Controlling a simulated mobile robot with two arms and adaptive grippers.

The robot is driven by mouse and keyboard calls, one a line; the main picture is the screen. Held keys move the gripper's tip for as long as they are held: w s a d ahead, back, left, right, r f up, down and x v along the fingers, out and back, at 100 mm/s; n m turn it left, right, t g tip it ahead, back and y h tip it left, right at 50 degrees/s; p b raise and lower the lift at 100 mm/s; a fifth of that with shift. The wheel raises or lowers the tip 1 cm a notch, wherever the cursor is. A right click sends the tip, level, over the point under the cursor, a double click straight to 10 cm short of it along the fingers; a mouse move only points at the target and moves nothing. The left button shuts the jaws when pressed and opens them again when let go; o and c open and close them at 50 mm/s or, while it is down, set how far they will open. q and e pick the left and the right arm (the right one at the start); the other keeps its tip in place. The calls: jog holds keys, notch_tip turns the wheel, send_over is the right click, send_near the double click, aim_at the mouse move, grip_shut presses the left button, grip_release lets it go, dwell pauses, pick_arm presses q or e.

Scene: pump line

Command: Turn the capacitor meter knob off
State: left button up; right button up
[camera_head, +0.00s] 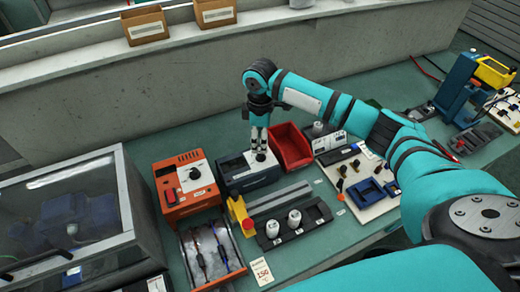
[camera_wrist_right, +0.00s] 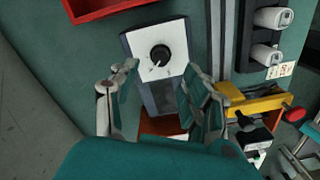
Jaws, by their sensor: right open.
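The capacitor meter appears to be the dark box (camera_head: 235,175) with a white panel, standing on the green bench between an orange device and a red bin. Its black round knob (camera_wrist_right: 160,55) shows clearly on the white panel (camera_wrist_right: 150,36) in the wrist view, with a pale pointer mark toward the lower left. My right gripper (camera_head: 260,152) points down over the panel and partly hides the knob in the head view. In the wrist view its fingers (camera_wrist_right: 160,72) are spread, one on each side of the knob, with nothing held. Contact cannot be told. My left gripper is not in view.
The orange device (camera_head: 171,186), with its own knob, stands close on the left. The red bin (camera_head: 292,147) is close on the right. A yellow part (camera_head: 238,213) and a black holder with white cylinders (camera_head: 318,215) stand in front. A concrete ledge (camera_head: 120,95) runs behind.

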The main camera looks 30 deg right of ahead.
aim_at(261, 156)
notch_tip(261, 156, down, 4)
jog(key=shift+s+f+p, duration=0.1)
jog(key=shift+f+p, duration=0.15)
jog(key=shift+p, duration=0.05)
jog(key=shift+f, duration=0.8)
jog(key=shift+c, duration=0.2)
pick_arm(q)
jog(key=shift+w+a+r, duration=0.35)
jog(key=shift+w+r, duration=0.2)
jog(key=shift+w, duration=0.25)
pick_arm(e)
grip_shut()
